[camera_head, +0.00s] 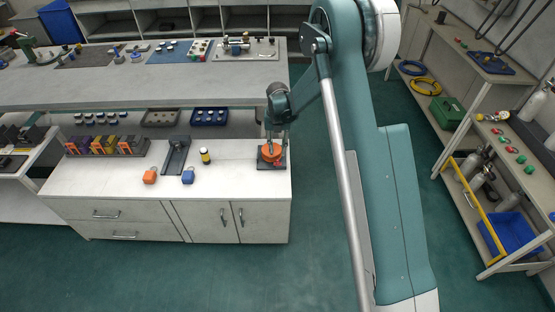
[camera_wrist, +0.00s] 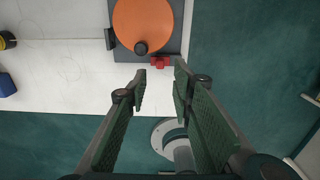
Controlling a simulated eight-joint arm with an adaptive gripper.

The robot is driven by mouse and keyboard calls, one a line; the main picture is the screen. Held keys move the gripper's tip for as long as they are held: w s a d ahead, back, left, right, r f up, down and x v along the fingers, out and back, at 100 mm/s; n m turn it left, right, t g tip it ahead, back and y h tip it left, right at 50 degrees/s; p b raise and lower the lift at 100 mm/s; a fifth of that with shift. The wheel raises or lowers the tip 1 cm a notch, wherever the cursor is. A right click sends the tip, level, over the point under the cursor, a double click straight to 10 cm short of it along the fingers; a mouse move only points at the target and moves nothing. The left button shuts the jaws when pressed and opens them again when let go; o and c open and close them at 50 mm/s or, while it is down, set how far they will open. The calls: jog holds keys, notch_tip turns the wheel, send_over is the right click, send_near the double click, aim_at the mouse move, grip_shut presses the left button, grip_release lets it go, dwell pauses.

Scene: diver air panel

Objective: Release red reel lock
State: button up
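The orange reel (camera_head: 271,153) sits on a dark base plate (camera_head: 263,165) at the right end of the white cabinet top. In the wrist view the reel (camera_wrist: 142,20) is a flat orange disc with a black knob (camera_wrist: 140,48) near its edge. A small red lock (camera_wrist: 160,62) sits at the plate's edge just beside the reel; it also shows in the head view (camera_head: 279,169). My gripper (camera_wrist: 161,78) is open and empty, its two green-padded fingers apart. Its tips appear just below the red lock in the wrist view; whether they touch it cannot be told.
A long shelf (camera_head: 140,85) runs behind. The cabinet's right edge is close to the reel.

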aim_at(278, 160)
jog(key=shift+f, duration=0.15)
jog(key=shift+f+b, duration=0.8)
jog(key=shift+f, duration=2.95)
jog(key=shift+c, duration=0.3)
grip_shut()
